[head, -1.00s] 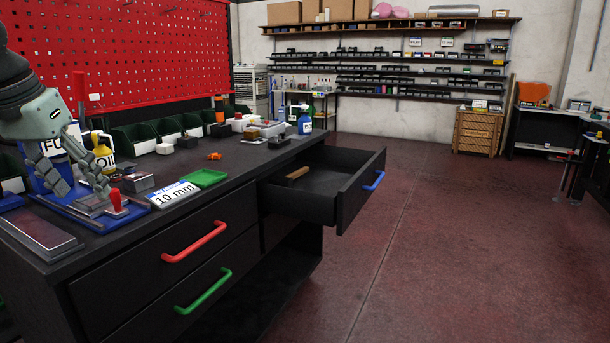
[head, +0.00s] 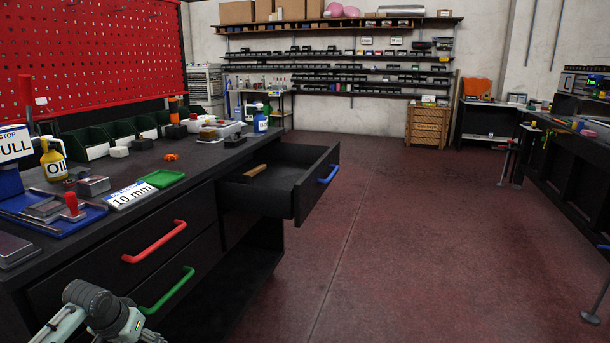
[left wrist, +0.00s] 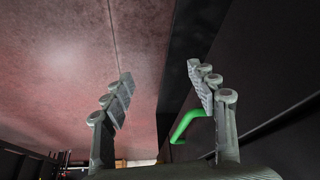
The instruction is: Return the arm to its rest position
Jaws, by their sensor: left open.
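My left arm (head: 100,312) shows at the bottom left of the head view, in front of the workbench and below its top. Its fingers are cut off by the lower edge there. In the left wrist view my left gripper (left wrist: 165,88) is open, with its two jointed fingers well apart and nothing between them. The green drawer handle (left wrist: 188,125) appears behind the right finger, and the red floor fills the left. My right gripper is in neither view.
The black workbench has a red handle (head: 155,241), a green handle (head: 167,290) and a pulled-out drawer (head: 313,185) with a blue handle. A red stamp (head: 71,203), an oil bottle (head: 53,160) and a green tray (head: 163,179) stand on top.

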